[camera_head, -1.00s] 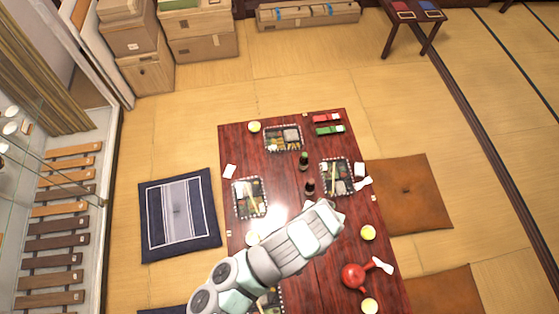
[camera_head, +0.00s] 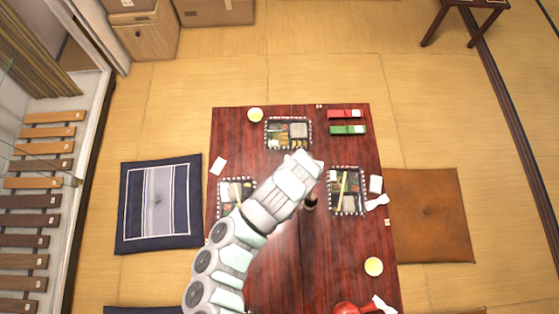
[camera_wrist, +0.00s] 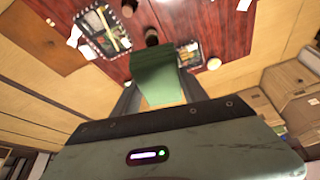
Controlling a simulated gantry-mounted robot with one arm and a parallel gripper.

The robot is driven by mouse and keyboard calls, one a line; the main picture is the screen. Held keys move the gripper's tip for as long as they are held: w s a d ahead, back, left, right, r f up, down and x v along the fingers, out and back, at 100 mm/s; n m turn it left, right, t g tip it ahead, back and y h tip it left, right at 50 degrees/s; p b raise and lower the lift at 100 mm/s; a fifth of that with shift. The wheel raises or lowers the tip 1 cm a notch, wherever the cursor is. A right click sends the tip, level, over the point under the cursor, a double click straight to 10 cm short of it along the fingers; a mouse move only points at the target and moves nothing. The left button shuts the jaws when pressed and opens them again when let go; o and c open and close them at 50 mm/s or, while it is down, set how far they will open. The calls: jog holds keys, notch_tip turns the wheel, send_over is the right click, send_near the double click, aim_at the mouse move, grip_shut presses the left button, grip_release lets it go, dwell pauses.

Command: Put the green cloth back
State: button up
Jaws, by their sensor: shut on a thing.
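The green cloth (camera_wrist: 155,78) is held between the fingers of my gripper (camera_wrist: 158,95) in the wrist view. It hangs out past the fingertips, above the red-brown table. In the head view my arm reaches over the middle of the table (camera_head: 290,270), its end just in front of the far lunch box. There the arm hides the fingers and the cloth.
Lunch boxes stand at the far middle (camera_head: 288,133), right (camera_head: 347,190) and left (camera_head: 237,187). A dark bottle (camera_head: 310,201) stands close beside my arm. Red (camera_head: 344,114) and green (camera_head: 347,129) items lie at the far right corner. A yellow cup (camera_head: 255,115) is far left.

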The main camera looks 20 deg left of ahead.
jog(key=a+f+n+b, duration=0.1)
jog(key=a+f+b, duration=0.2)
jog(key=f+b, duration=0.6)
jog(key=w+a+f+b, duration=0.1)
jog(key=a+f+b, duration=0.2)
jog(key=f+b, duration=0.6)
jog(key=a+f+n+y+b, duration=0.1)
jog(key=a+f+b, duration=0.2)
jog(key=f+b, duration=0.7)
jog(key=shift+w+f+n, duration=0.1)
jog(key=shift+f+n, duration=0.05)
jog(key=shift+f, duration=4.15)
jog(key=shift+w+f+n, duration=0.1)
jog(key=shift+f+n, duration=0.05)
jog(key=shift+f, duration=4.15)
jog(key=shift+r, duration=0.1)
jog(key=o, duration=1.4)
jog(key=shift+o, duration=0.2)
